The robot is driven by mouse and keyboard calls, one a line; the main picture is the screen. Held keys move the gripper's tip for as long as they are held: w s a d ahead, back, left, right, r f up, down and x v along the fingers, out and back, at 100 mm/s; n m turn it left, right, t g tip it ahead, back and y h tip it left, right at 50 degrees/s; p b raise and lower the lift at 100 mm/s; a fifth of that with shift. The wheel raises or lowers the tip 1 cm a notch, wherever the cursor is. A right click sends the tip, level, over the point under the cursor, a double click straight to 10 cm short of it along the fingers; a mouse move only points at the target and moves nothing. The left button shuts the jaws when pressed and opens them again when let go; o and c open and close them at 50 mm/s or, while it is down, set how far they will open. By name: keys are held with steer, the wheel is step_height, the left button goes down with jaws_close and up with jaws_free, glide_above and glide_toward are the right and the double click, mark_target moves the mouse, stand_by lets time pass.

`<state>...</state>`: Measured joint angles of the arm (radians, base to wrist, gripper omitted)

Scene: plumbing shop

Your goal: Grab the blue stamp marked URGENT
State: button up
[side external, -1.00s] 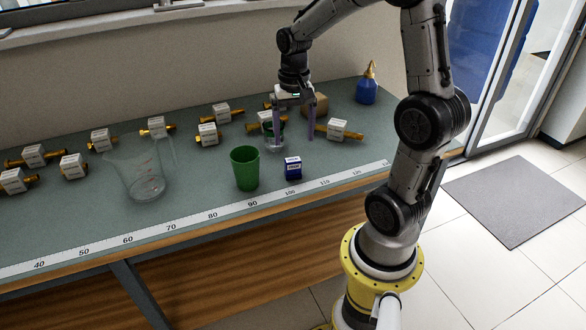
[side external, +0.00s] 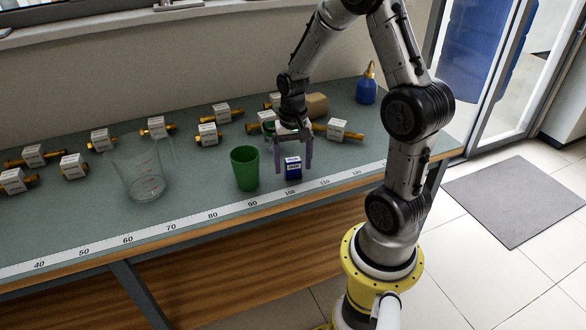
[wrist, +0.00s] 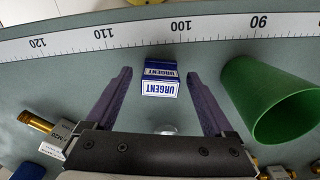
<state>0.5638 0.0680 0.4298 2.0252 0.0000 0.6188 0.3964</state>
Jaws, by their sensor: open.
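The blue stamp (wrist: 160,78) with white labels reading URGENT stands on the bench, and its lettering is upside down in the wrist view. In the side view the stamp (side external: 293,168) is right of the green cup, near the ruler strip. My gripper (side external: 293,171) is open, pointing down, with purple fingers on either side of the stamp in that view. In the wrist view my gripper's fingertips (wrist: 160,74) lie left and right of the stamp, with a gap on each side. Whether the fingertips are low enough to flank it fully is unclear.
A green cup (side external: 245,169) stands close beside the stamp; it also shows in the wrist view (wrist: 268,98). A clear beaker (side external: 145,172) is further left. Several brass fittings with white labels, a cardboard box (side external: 316,105) and a blue bottle (side external: 367,85) are behind.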

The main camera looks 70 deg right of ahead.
jaws_close()
stand_by(0.3)
steer(key=shift+r, duration=0.1)
